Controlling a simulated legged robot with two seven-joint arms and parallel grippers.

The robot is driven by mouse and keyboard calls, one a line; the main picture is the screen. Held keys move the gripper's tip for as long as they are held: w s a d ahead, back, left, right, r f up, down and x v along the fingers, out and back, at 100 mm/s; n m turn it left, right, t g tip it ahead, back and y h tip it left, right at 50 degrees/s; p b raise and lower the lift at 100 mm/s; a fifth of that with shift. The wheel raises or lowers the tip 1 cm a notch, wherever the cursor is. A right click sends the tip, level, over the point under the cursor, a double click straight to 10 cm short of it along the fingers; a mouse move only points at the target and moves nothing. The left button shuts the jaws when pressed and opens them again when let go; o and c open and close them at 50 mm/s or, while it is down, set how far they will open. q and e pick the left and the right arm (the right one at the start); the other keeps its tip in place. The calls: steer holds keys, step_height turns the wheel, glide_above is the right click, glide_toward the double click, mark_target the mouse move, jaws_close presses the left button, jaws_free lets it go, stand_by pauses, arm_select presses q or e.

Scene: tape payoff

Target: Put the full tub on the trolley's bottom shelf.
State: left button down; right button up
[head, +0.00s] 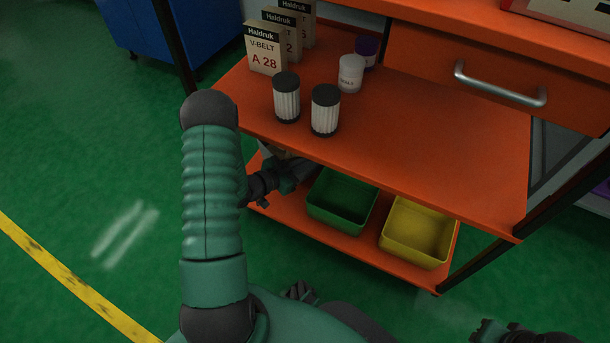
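The orange trolley has a bottom shelf (345,238) under a wider middle shelf (420,155). A green tub (342,202) and a yellow tub (419,232) sit side by side on the bottom shelf, and the parts of their insides I can see look empty. I cannot pick out a full tub. My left arm reaches in between the shelves from the left. My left gripper (300,175) is left of the green tub, partly hidden by the middle shelf's edge. Its fingertips and anything in them are not clear.
On the middle shelf stand V-belt boxes (265,50), two dark-capped filters (325,110), a white jar (351,73) and a purple-lidded jar (367,48). A drawer with a metal handle (500,88) is above. Open green floor (90,130) lies at left.

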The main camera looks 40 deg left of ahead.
arm_select(q)
step_height(320, 180, down, 4)
steer(key=shift+f+b, duration=0.15)
steer(key=shift+b, duration=1.1)
steer(key=shift+r, duration=0.2)
steer(key=c, duration=1.6)
jaws_free()
steer(key=shift+c, duration=0.2)
steer(key=p+v, duration=0.8)
steer(key=v, duration=0.4)
